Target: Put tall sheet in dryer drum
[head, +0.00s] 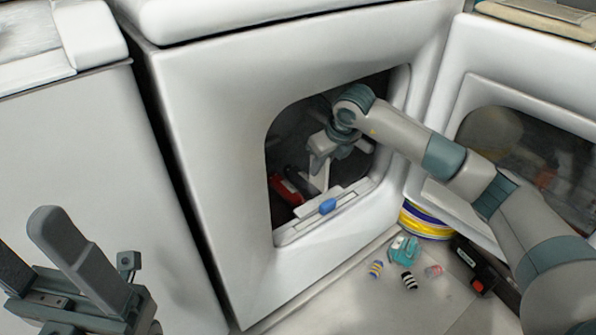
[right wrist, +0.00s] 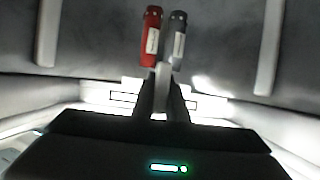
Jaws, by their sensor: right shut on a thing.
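The dryer drum (head: 290,135) is the dark round hollow behind the square opening of the white dryer; its grey wall fills the right wrist view (right wrist: 100,40). My right gripper (head: 322,160) reaches through the opening into the drum. In the right wrist view its fingers (right wrist: 162,95) are shut on a narrow white piece, which I take for the tall sheet (right wrist: 162,74). A pale upright strip (head: 324,178) below the gripper in the head view looks like the same piece. My left gripper (head: 40,255) is open and empty at the lower left, outside the dryer.
A red container (right wrist: 152,35) and a dark grey one (right wrist: 178,38) lie in the drum just beyond my fingertips. Several small items, a striped round thing (head: 425,222) and a black-red box (head: 473,265) lie on the floor.

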